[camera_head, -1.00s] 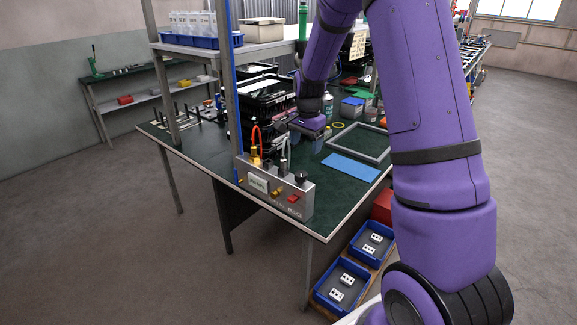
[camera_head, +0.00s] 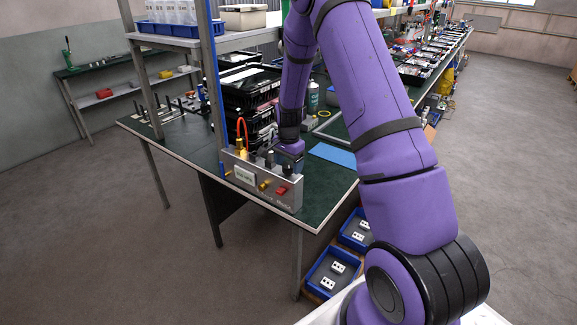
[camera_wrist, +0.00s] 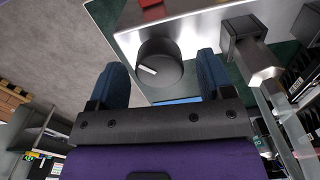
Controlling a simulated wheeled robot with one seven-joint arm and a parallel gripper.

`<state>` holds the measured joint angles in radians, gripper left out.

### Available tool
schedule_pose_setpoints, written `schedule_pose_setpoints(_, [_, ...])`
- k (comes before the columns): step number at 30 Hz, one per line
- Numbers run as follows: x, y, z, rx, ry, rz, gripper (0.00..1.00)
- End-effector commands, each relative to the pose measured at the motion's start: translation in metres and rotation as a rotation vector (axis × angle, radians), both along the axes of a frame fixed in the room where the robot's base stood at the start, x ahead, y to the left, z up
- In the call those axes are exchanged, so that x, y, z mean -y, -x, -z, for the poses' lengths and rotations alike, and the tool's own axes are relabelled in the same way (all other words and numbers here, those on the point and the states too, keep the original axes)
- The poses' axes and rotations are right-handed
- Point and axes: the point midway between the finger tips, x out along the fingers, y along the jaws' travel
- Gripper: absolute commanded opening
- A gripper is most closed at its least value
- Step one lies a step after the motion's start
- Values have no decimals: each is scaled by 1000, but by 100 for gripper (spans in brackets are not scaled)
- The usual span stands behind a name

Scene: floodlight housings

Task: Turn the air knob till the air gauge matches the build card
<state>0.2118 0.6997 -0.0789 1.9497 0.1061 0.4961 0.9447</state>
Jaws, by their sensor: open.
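The air control box (camera_head: 262,182) is a grey metal case at the front left corner of the green workbench. Its small display (camera_head: 244,174) faces out, but the reading is too small to make out. In the wrist view the black round knob (camera_wrist: 158,62) with a white pointer mark sits on the box's metal face (camera_wrist: 190,22). My gripper (camera_wrist: 162,75) is open, its two blue-padded fingers on either side of the knob and apart from it. In the head view my gripper (camera_head: 290,150) is just behind the box, its fingertips hidden. I cannot make out the build card.
A red switch (camera_head: 282,190) and brass fittings (camera_head: 264,184) are on the box front. An orange hose (camera_head: 242,130) rises from its top. Black crates (camera_head: 250,90) stand behind it, with a blue sheet (camera_head: 332,154) to the right. Blue bins (camera_head: 332,272) sit below the bench.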

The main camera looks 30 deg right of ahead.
Motion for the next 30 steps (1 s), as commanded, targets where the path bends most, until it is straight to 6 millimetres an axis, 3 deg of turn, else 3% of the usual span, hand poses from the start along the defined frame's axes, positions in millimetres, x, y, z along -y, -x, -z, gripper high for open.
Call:
schedule_pose_setpoints(13, [0,0,10,0,0,0,74])
schedule_pose_setpoints(18, [0,0,10,0,0,0,35])
schedule_pose_setpoints(20, [0,0,10,0,0,0,24])
schedule_pose_setpoints(25, [0,0,10,-1,0,30,25])
schedule_pose_setpoints(30, [-1,0,10,0,2,203,25])
